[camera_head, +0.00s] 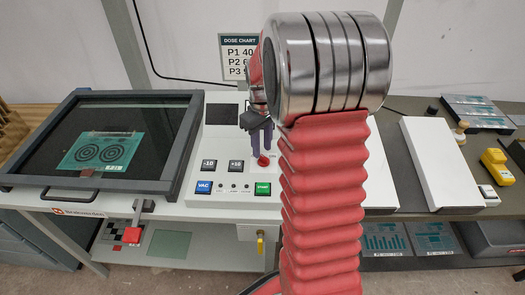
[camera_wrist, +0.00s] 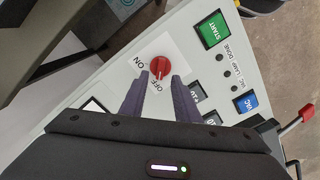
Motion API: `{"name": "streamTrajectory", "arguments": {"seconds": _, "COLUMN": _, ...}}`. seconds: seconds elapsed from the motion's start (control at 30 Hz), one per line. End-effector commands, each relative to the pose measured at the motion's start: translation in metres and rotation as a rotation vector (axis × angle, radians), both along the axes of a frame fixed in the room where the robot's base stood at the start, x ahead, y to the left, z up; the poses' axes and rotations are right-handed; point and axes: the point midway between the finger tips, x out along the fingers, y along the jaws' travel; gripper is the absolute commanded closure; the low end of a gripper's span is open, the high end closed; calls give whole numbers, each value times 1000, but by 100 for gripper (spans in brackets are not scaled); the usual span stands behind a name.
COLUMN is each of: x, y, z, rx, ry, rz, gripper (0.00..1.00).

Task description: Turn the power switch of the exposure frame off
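The power switch is a red round knob (camera_wrist: 160,68) on the white control panel (camera_wrist: 92,85), with ON and OFF printed beside it. I cannot tell for sure which label it points to. In the head view the knob (camera_head: 263,161) sits at the panel's right, above the green START button. My gripper (camera_wrist: 161,75) is open, its two purple fingers on either side of the knob's near edge; contact is not clear. In the head view my gripper (camera_head: 261,152) points down at the knob, partly hidden by my arm. The exposure frame (camera_head: 188,130) lies left of the panel, its lid down over a green plate.
A green START button (camera_head: 263,188), a blue VAC button (camera_head: 203,187) and dark -10 and +10 buttons are close to the knob. A dose chart (camera_head: 236,45) stands behind. A red-handled lever (camera_head: 132,235) is at the bench front. A white box (camera_head: 437,160) stands right.

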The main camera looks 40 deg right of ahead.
Motion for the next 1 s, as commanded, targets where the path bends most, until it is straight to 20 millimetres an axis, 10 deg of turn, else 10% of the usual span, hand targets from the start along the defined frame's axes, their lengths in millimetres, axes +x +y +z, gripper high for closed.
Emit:
{"name": "streamTrajectory", "arguments": {"seconds": 0.6, "x": 0, "y": -1, "z": 101, "rx": -2, "ry": -2, "rz": 0, "gripper": 71}}
{"name": "streamTrajectory", "arguments": {"seconds": 1.0, "x": 0, "y": 0, "z": 110, "rx": 0, "ry": 0, "rz": 0, "gripper": 71}}
